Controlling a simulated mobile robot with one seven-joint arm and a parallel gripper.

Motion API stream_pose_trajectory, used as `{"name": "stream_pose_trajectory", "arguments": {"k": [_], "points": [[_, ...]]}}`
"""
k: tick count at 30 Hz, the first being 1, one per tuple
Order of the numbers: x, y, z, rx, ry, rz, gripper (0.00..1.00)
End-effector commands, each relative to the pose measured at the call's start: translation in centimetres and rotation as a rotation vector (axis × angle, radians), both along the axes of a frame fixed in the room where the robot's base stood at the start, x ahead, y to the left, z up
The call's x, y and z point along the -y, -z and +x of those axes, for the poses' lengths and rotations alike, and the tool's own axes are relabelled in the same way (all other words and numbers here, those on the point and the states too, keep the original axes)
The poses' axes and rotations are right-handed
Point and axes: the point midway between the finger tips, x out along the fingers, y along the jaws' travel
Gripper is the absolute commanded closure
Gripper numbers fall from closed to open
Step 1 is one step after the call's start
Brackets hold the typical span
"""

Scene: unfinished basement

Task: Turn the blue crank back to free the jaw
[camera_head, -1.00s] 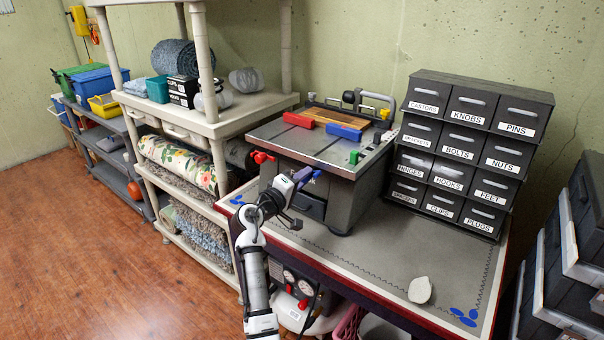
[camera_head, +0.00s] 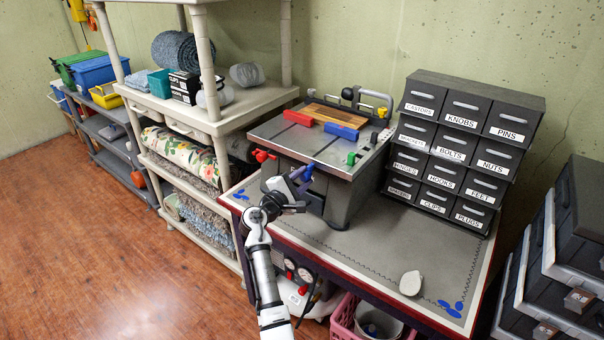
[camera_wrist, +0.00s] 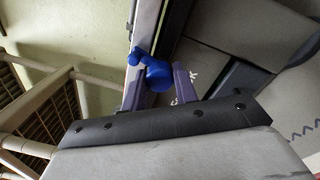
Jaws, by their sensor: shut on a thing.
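The blue crank (camera_wrist: 158,75) sits on the side of the grey bench machine (camera_head: 345,168). In the wrist view it lies between the two purple fingers of my gripper (camera_wrist: 160,88), which is shut on it. In the head view my gripper (camera_head: 300,180) is at the machine's front face, and the crank is mostly hidden by it. A red crank (camera_head: 263,155) is on the machine to the left of my gripper. A red block (camera_head: 298,118) and a blue block (camera_head: 341,131) lie on the machine's top near a wooden board (camera_head: 334,115). I cannot tell which part is the jaw.
A labelled drawer cabinet (camera_head: 460,150) stands right of the machine on the workbench (camera_head: 350,260). A pale flat object (camera_head: 410,283) lies on the bench front. A beige shelf (camera_head: 245,108) stands close on the left. A pink basket (camera_head: 345,318) is below.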

Motion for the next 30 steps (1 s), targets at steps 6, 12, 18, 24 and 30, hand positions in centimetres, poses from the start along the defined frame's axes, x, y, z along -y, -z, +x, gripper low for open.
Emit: {"name": "stream_pose_trajectory", "arguments": {"k": [6,12,18,24,30], "points": [[0.02,-0.16,0.01,-0.042,-0.001,-0.059,0.94],[-0.03,-0.08,0.02,-0.056,-0.001,-0.079,0.94],[-0.03,-0.05,0.02,-0.056,-0.001,-0.079,0.94],[-0.04,-0.06,0.02,-0.056,-0.001,-0.079,0.69],[-0.01,-0.03,0.01,-0.056,-0.001,-0.078,0.5]]}}
